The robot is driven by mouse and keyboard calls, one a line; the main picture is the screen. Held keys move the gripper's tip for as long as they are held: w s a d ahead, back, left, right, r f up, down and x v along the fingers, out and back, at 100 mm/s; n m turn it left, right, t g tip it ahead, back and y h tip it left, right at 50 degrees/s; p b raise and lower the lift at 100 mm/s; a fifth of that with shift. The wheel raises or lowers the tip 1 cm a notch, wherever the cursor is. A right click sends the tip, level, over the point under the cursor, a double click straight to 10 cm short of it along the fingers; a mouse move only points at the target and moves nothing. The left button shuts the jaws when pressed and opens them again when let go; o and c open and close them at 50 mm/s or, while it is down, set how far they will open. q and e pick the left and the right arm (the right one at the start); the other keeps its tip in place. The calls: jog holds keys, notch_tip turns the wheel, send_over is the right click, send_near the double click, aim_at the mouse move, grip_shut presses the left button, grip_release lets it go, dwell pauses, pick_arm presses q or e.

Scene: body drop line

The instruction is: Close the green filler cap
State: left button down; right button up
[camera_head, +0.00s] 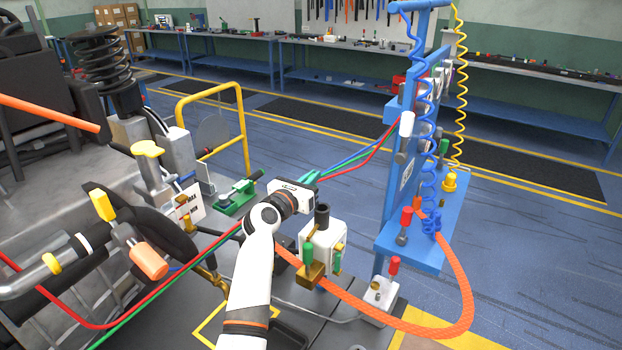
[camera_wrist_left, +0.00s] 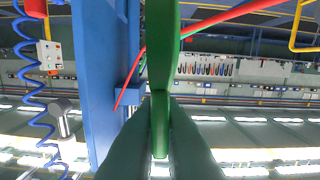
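My left gripper (camera_head: 316,176) reaches in on a white arm, just above and behind the dark upright neck (camera_head: 322,214) of a white tank (camera_head: 320,245). Its green fingers (camera_wrist_left: 160,110) lie close together in the wrist view. A brighter green strip (camera_wrist_left: 161,50) runs from the top of that view into the narrow gap between them; I cannot tell whether it is held or part of the gripper. A small green piece (camera_head: 308,254) stands on a brass fitting at the tank's front. I cannot tell which green part is the filler cap. My right gripper is out of view.
A blue stand (camera_head: 425,215) with coiled hoses rises to the right. An orange hose (camera_head: 465,290) loops in front. Red, green and blue lines (camera_head: 365,150) run behind the gripper. A green clamp (camera_head: 238,194) stands left. Open floor (camera_head: 530,250) lies right.

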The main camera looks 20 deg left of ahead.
pick_arm(q)
jog(key=shift+d, duration=0.15)
jog(key=d+m+p, duration=0.1)
jog(key=m, duration=0.1)
jog(key=shift+s+d+m, duration=0.1)
jog(key=shift+d+m, duration=0.1)
jog(key=shift+m, duration=0.1)
jog(key=shift+s+d+f+m+p, duration=0.1)
jog(key=shift+d+f+m+p, duration=0.15)
jog(key=shift+d+m, duration=0.65)
jog(key=shift+s+d+f+m+p, duration=0.1)
jog(key=shift+d+f+m, duration=0.25)
jog(key=shift+m, duration=0.95)
jog(key=shift+d+r, duration=0.1)
jog(key=c, duration=1.6)
grip_release()
jog(key=shift+o, duration=0.2)
